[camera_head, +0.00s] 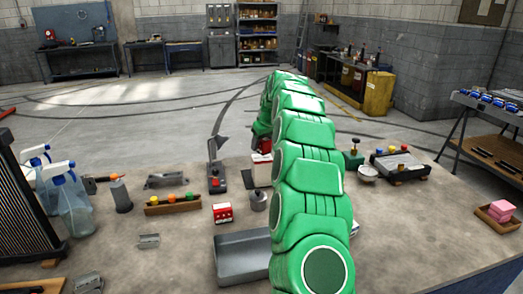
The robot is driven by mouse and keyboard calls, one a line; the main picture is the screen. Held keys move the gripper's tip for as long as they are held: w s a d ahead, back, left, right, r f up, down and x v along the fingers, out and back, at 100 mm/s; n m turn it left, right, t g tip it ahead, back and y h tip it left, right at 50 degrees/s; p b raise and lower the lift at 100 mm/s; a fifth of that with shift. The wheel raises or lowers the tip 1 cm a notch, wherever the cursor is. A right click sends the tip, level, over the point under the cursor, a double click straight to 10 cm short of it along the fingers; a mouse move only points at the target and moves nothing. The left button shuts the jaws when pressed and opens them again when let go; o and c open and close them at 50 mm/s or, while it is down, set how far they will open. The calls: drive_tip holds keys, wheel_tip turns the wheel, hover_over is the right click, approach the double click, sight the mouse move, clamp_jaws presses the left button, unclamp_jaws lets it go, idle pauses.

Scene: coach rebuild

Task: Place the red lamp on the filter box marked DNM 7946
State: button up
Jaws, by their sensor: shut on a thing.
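My green arm reaches away from the camera, over the table, and bends down at its far end. My gripper (259,141) is small there and partly hidden behind my own arm. It is shut on a red thing, which looks like the red lamp (265,146). The lamp shows just above a white box (259,165) with a dark lower part, perhaps a filter box. I cannot tell if the lamp touches it. A red box with white marks (222,211) stands nearer. The marking DNM 7946 is not readable on any box.
A grey metal tray (241,262) and a dark lever device (215,178) stand left of my arm. Spray bottles (70,205) and a radiator (22,215) are at the left. A wooden rack with coloured knobs (172,204) lies mid-left.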

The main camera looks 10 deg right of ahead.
sight(261, 149)
drive_tip(key=shift+f, duration=1.4)
drive_tip(key=shift+f, duration=0.1)
drive_tip(key=o, duration=1.1)
drive_tip(key=v, duration=1.1)
drive_tip(key=s+a+r+g, duration=0.1)
drive_tip(key=s+a+r, duration=0.15)
drive_tip(key=s, duration=0.35)
drive_tip(key=s+a+r, duration=0.1)
drive_tip(key=s+a, duration=0.3)
drive_tip(key=s, duration=0.3)
drive_tip(key=s+a+m+g, duration=0.1)
drive_tip(key=s+a, duration=0.1)
drive_tip(key=s, duration=0.6)
drive_tip(key=s+a+g, duration=0.1)
drive_tip(key=s+a, duration=0.1)
drive_tip(key=s, duration=0.7)
drive_tip(key=s+f+m+g, duration=0.1)
drive_tip(key=s+f, duration=0.2)
drive_tip(key=s, duration=0.8)
drive_tip(key=s+d+f+m+g+h, duration=0.1)
drive_tip(key=s+f, duration=0.2)
drive_tip(key=s, duration=0.7)
drive_tip(key=s+d+f+m+g, duration=0.1)
drive_tip(key=s+f, duration=0.2)
drive_tip(key=s, duration=0.8)
drive_tip(key=shift+s+d+m+h, duration=0.1)
drive_tip(key=shift+s+m+h, duration=0.2)
drive_tip(key=shift+s+h, duration=0.1)
